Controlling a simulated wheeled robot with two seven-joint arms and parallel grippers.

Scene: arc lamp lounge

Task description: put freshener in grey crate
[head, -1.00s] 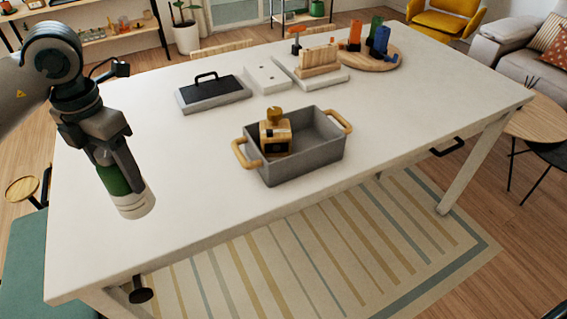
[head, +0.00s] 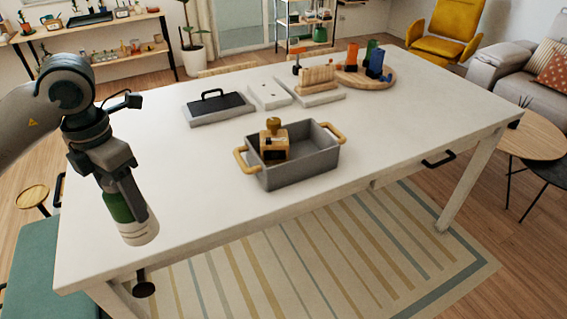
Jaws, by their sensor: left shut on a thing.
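The freshener, a green and white can (head: 138,230), is in my left gripper (head: 124,198) at the left of the head view. The gripper is shut on its upper part, and the can hangs slightly tilted, over the left front part of the white table. The fingers hide part of the can. The grey crate (head: 305,176) with two wooden handles stands on the table near the front edge, to the right of the can and apart from it. A wooden box-like thing with a round knob (head: 274,146) sits in the crate's left part. My right gripper is not in view.
The white table (head: 400,125) has free room between the can and the crate. Behind the crate are a grey tray with a black handle (head: 219,107), a pale board (head: 269,96), a wooden rack (head: 316,78) and a round wooden board (head: 365,80) with coloured things.

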